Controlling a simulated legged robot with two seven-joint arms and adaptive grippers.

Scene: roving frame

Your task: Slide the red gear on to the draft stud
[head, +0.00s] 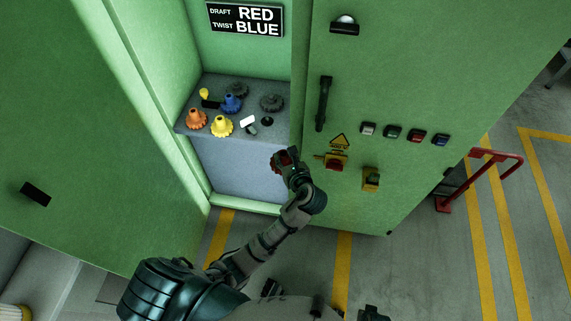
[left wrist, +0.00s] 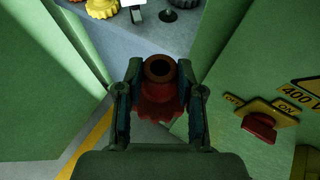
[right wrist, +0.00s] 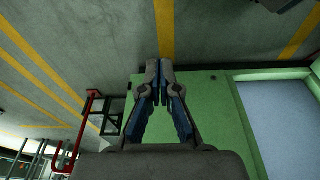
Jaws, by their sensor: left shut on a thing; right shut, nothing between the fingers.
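The red gear (left wrist: 158,98) is held between the fingers of my left gripper (left wrist: 158,75), its hollow hub facing the camera. In the head view my left gripper (head: 286,160) is in front of the shelf's front edge, apart from the shelf. A small dark stud with a round base (head: 267,121) stands on the shelf, with a grey post (head: 252,130) beside it under a white tag (head: 248,121). The tag's writing is unreadable, so I cannot tell which is the draft stud. My right gripper (right wrist: 160,75) is shut and empty, away from the shelf.
The shelf (head: 190,128) holds an orange gear (head: 197,119), a yellow gear (head: 222,126), a blue gear (head: 231,104) and dark grey gears (head: 271,102). A sign (head: 245,19) reads DRAFT RED, TWIST BLUE. Green cabinet panels flank the opening; the right one carries a red switch (head: 336,162).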

